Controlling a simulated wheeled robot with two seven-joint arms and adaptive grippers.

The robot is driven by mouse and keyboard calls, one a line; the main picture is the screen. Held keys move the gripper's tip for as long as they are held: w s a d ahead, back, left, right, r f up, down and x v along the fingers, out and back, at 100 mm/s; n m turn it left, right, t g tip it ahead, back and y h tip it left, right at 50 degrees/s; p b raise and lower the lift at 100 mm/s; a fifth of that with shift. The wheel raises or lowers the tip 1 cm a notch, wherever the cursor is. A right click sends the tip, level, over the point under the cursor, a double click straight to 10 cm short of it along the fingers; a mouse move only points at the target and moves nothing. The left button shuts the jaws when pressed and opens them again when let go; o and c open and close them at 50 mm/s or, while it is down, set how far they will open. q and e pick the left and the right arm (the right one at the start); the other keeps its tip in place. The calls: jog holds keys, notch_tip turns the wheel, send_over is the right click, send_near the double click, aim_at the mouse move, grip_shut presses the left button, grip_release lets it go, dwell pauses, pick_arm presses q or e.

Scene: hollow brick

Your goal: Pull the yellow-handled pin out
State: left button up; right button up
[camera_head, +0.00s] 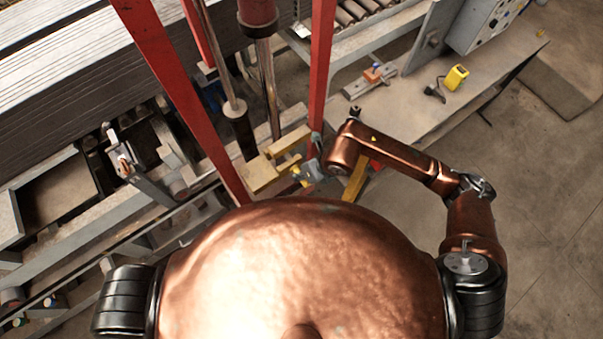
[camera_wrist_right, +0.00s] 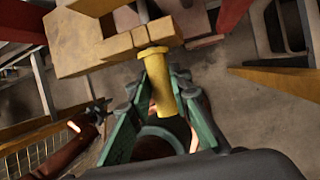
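The yellow-handled pin (camera_wrist_right: 164,92) points out toward my right wrist camera from the end of a tan-yellow block. Its flanged end lies against the block, and the rest of the pin is hidden. My right gripper (camera_wrist_right: 162,76) has its green fingers on both sides of the handle, with the tips close against it near the flange. In the head view, my right gripper (camera_head: 312,172) is beside the yellow frame (camera_head: 262,175), and the handle (camera_head: 298,175) shows small and partly covered. My left gripper is not seen in the head view.
Red uprights (camera_head: 321,60) stand beside the yellow frame, close to my right gripper. A grey bench (camera_head: 400,106) with a small yellow container (camera_head: 456,77) is beyond my right arm. A stack of grey sheets (camera_head: 80,85) fills the upper left. Open floor lies at right.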

grip_shut()
jog(key=shift+s+d, duration=0.1)
jog(key=shift+s, duration=0.05)
jog(key=s+d+b, duration=0.1)
jog(key=s+d, duration=0.7)
jog(key=s, duration=0.3)
jog(key=shift+b, duration=0.3)
dwell(2.3)
dwell(0.3)
